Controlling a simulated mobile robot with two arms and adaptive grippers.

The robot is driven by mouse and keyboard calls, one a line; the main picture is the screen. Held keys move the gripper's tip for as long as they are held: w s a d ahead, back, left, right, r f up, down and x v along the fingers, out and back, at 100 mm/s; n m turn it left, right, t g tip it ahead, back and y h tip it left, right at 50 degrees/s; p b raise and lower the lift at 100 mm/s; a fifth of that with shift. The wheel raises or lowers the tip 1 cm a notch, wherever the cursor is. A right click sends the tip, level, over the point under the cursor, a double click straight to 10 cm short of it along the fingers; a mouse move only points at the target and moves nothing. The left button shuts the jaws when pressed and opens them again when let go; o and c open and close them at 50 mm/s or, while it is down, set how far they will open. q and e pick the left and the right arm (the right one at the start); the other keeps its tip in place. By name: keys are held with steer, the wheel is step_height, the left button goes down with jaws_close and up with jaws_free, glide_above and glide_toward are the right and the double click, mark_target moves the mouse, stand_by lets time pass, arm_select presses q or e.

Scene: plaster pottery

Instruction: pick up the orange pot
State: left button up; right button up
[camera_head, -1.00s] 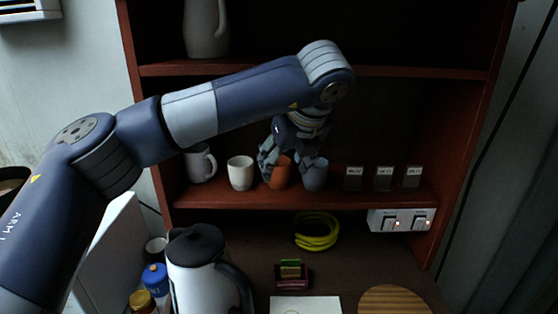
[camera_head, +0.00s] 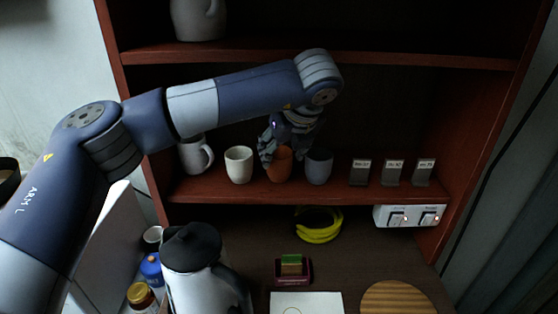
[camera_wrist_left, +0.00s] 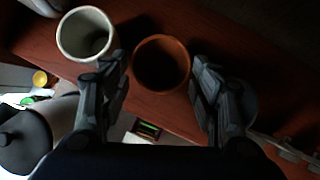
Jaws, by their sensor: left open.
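The orange pot (camera_head: 279,166) stands upright on the middle shelf between a white cup (camera_head: 239,164) and a grey cup (camera_head: 318,166). In the left wrist view the orange pot (camera_wrist_left: 161,62) shows from above, its round opening between the two fingers. My left gripper (camera_head: 283,150) is over the pot from above and behind, fingers spread. In the left wrist view my left gripper (camera_wrist_left: 160,85) is open, with one finger on each side of the pot; I cannot tell whether they touch it. The grey cup is mostly hidden behind the right finger there. My right gripper is not in view.
A grey mug (camera_head: 194,154) stands left on the same shelf (camera_head: 220,189), and several small labelled blocks (camera_head: 392,172) stand right.

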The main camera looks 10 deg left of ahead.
arm_select(q)
steer(key=shift+p+x, duration=0.45)
steer(key=shift+x, duration=0.65)
steer(key=shift+w+a+f, duration=0.1)
steer(key=shift+w+f, duration=0.05)
steer(key=shift+f, duration=0.05)
steer(key=c, duration=0.7)
steer(key=shift+c, duration=0.2)
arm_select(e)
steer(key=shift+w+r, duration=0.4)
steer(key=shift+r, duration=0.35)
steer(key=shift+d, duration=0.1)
